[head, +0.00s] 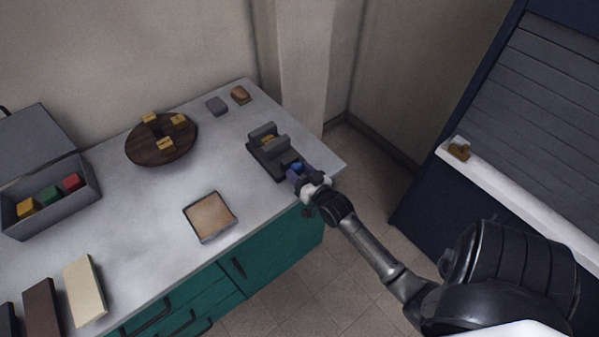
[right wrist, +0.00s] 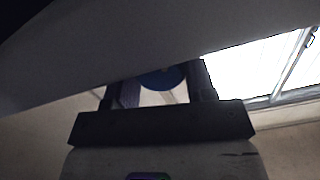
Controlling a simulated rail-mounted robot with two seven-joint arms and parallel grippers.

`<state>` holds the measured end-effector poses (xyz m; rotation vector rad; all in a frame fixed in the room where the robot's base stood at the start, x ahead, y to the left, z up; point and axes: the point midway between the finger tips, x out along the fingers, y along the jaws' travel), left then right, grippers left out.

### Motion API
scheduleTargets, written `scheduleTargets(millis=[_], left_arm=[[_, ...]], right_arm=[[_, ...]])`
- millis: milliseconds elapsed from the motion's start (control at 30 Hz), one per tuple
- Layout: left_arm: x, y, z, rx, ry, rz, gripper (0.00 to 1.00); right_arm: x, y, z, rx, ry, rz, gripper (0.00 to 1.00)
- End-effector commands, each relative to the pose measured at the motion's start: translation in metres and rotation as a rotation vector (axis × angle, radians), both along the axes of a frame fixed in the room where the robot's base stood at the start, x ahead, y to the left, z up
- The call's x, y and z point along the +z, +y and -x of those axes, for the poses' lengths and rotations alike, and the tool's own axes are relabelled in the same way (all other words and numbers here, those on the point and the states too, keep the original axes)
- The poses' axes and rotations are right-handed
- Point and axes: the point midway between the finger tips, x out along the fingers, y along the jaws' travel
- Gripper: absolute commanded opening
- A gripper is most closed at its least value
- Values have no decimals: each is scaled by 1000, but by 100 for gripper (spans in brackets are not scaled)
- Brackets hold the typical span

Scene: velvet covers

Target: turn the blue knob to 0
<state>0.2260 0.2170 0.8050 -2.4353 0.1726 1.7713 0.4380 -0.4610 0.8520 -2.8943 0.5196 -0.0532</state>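The blue knob (head: 297,167) sits at the front end of a dark grey device (head: 266,152) near the right end of the counter. My right gripper (head: 296,173) is right at the knob and partly covers it. In the right wrist view the blue knob (right wrist: 162,78) shows between the two dark fingers (right wrist: 160,92), which stand apart on either side of it. I cannot tell whether the fingers touch it. The knob's marks and its setting cannot be read. My left gripper is not in view.
The grey counter (head: 165,218) holds a round wooden board (head: 150,155) with small yellow blocks, a square tray (head: 210,216), and a grey box (head: 88,193) with coloured blocks. Two small blocks lie behind the device. A dark blue shutter cabinet (head: 425,190) stands to the right.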

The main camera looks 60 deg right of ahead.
Motion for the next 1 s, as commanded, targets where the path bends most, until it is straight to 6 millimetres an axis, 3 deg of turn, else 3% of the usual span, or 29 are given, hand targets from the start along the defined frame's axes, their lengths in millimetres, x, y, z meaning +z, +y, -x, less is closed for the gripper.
scheduleTargets(millis=[200, 567, 1000], left_arm=[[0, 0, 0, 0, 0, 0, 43], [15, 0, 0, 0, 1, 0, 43], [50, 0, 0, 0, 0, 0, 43]], right_arm=[[0, 0, 0, 0, 0, 0, 27], [3, 0, 0, 0, 32, 82, 27], [3, 0, 0, 0, 143, 382, 27]])
